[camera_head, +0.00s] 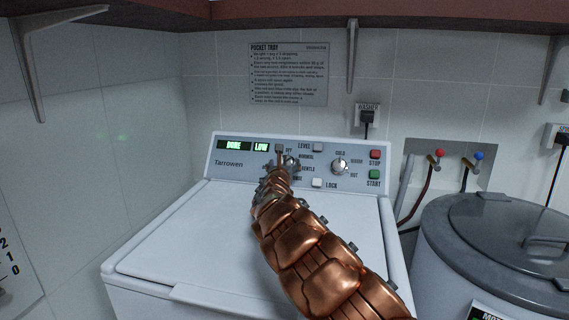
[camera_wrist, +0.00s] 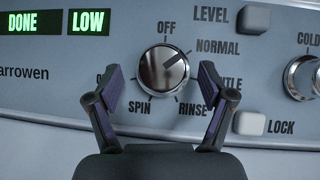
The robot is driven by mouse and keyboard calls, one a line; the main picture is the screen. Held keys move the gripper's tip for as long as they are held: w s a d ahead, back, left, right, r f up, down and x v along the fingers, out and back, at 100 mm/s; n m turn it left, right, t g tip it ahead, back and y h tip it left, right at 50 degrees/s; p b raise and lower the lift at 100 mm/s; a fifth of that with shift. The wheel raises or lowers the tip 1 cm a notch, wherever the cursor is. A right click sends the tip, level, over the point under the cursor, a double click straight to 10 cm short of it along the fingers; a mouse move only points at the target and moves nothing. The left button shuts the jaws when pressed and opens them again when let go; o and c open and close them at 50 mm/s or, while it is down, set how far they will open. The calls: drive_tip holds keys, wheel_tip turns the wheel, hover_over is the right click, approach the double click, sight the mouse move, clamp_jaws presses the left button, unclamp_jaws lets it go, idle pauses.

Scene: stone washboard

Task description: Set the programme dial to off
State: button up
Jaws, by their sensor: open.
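The programme dial (camera_wrist: 163,72) is a round silver knob on the washer's control panel (camera_head: 230,164). In the wrist view its dark pointer mark slants up and right, toward NORMAL. OFF is printed above the dial, with RINSE and SPIN below it. My gripper (camera_wrist: 161,82) is open, one finger to the left of the dial and one to the right. Neither finger visibly grips it. The fingers partly cover the labels at left and right. In the head view my gripper (camera_head: 281,166) is at the panel and largely hides the dial.
A second knob (camera_head: 339,166) sits to the right, with red STOP (camera_head: 376,154) and green START (camera_head: 375,174) buttons beyond. The LEVEL button (camera_wrist: 254,19) and LOCK button (camera_wrist: 249,123) are close to the dial. Displays (camera_wrist: 62,22) read DONE and LOW. A shelf (camera_head: 280,9) hangs above.

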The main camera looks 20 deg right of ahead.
drive_tip(key=shift+w+d, duration=0.25)
drive_tip(key=shift+w, duration=0.2)
drive_tip(key=c, duration=1.2)
